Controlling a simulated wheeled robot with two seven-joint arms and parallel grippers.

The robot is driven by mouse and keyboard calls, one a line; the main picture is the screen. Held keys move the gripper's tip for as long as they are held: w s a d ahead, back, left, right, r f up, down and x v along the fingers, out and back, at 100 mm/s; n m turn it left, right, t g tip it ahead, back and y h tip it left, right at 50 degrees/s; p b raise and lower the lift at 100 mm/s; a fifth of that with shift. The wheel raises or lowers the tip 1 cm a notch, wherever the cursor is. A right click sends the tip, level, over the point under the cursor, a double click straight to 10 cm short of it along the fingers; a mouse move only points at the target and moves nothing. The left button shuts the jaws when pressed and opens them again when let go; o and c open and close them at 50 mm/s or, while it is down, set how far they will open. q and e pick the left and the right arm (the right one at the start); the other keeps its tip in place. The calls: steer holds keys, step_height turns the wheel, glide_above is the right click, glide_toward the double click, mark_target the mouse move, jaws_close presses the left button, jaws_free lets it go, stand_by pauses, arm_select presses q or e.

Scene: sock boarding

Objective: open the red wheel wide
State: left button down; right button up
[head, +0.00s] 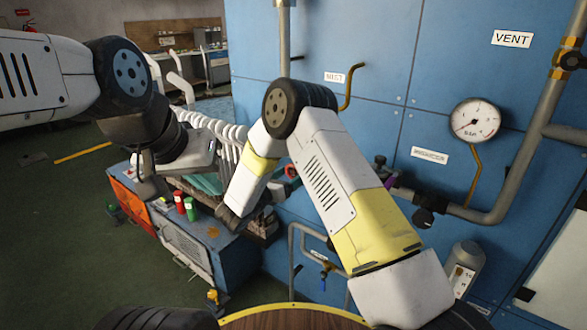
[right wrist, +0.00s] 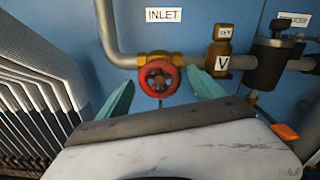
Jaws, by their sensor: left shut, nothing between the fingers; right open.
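The red wheel (right wrist: 159,78) is on a brass valve body under the INLET label in the right wrist view. A small red part of it (head: 291,171) shows in the head view beside my right arm. My right gripper (right wrist: 161,77) is open, with one teal finger on each side of the wheel and a visible gap on both sides. I cannot tell how far the fingertips reach in depth. In the head view my right arm mostly hides this gripper. My left gripper (head: 207,184) is shut and empty, low in front of the rack at the left.
A row of pale sock boards (right wrist: 35,80) stands close at the left of the right wrist view. A grey pipe (right wrist: 108,35) and a brass fitting marked V (right wrist: 221,50) flank the valve. Red and green cans (head: 185,207) stand on the blue cart.

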steer(key=shift+x, duration=0.8)
steer(key=c, duration=1.4)
steer(key=shift+n, duration=0.3)
steer(key=shift+s+n, duration=0.1)
steer(key=shift+n, duration=3)
steer(key=o, duration=1.4)
